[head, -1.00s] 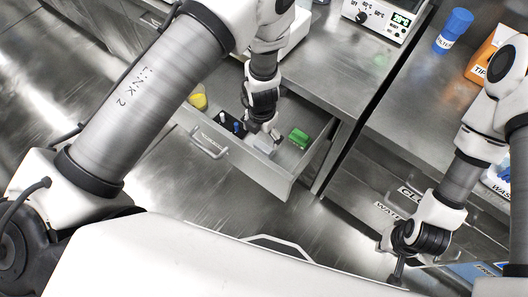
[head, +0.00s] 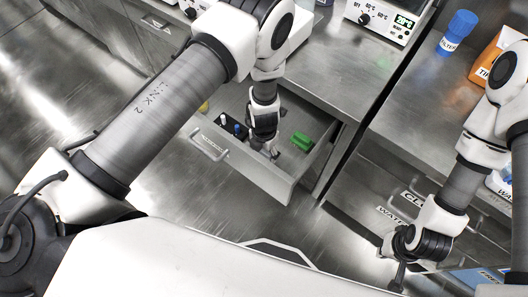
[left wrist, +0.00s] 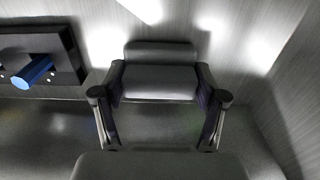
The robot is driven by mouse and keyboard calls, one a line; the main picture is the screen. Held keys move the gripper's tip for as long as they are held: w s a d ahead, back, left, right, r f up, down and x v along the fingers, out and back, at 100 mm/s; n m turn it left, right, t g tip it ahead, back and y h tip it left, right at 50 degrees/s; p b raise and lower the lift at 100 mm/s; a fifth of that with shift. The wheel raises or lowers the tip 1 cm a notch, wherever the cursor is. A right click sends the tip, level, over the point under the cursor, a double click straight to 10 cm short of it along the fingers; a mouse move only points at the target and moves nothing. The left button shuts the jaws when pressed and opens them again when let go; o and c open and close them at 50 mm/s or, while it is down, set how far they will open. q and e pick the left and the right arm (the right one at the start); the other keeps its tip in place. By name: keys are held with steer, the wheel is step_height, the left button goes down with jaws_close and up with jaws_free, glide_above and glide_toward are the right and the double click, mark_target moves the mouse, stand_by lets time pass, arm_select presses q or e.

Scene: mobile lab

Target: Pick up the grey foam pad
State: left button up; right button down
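The grey foam pad (left wrist: 160,82) is a dark grey block in the left wrist view, lying in the open drawer (head: 262,182). My left gripper (left wrist: 160,75) has one fingertip at each side of the pad, very close to or touching it. I cannot tell whether it is pressing on the pad. In the head view my left gripper (head: 268,150) points down into the drawer and mostly hides the pad. My right gripper (head: 398,276) hangs at the lower right, away from the drawer; its fingers are too small to read.
A green item (head: 302,140) lies in the drawer right of my left gripper. A dark holder with a blue-topped item (left wrist: 36,72) is at the left. The drawer walls are close around. The steel counter (head: 325,75) stands behind, with a blue filter bottle (head: 458,32) further right.

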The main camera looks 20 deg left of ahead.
stand_by(0.3)
arm_select(q)
step_height(320, 180, up, 10)
steer(key=shift+p, duration=0.55)
